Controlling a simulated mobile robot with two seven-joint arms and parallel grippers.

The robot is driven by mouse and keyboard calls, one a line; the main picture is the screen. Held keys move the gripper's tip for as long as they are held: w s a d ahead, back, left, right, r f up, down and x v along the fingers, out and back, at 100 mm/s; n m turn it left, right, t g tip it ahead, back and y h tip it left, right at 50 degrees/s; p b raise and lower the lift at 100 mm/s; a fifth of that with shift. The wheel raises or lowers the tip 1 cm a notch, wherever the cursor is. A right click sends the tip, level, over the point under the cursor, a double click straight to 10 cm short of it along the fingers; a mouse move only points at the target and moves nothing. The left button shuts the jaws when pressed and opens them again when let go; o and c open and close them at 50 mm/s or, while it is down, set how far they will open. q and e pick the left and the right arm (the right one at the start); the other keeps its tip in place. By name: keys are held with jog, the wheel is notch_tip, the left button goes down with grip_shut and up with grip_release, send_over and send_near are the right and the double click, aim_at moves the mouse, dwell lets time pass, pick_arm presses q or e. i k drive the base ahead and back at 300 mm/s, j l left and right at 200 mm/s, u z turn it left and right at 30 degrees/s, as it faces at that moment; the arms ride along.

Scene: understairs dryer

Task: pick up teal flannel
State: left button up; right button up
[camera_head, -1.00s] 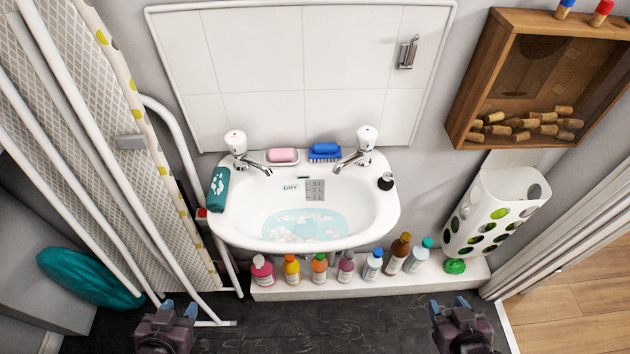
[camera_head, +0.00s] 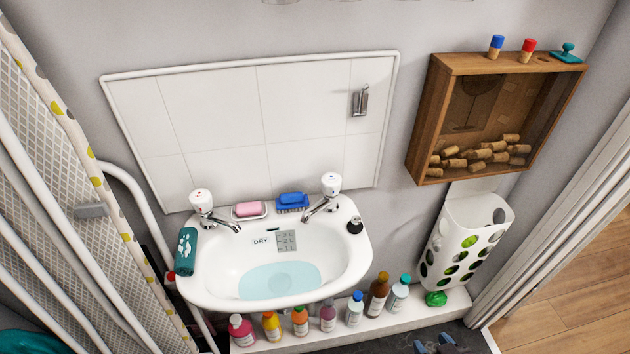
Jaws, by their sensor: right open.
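The teal flannel (camera_head: 186,251) with a white paw print hangs over the left rim of the white sink (camera_head: 345,263). Only the tips of my right gripper (camera_head: 436,345) show at the bottom edge, right of centre. They are apart with nothing between them, low in front of the bottle shelf and far from the flannel. My left gripper is out of view.
Several bottles (camera_head: 299,321) stand on a low white ledge (camera_head: 458,300) under the sink. An ironing board (camera_head: 75,150) leans at the left, close to the flannel. A wooden cork box (camera_head: 425,125) and a white holed holder (camera_head: 470,235) are on the right wall.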

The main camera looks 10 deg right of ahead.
aim_at(186, 248)
jog(key=k+l, duration=0.1)
jog(key=l, duration=0.25)
jog(key=k+l, duration=0.1)
jog(key=l, duration=0.25)
jog(key=k+l, duration=0.1)
jog(key=l, duration=0.25)
jog(key=l+u, duration=0.15)
jog(key=u, duration=2.15)
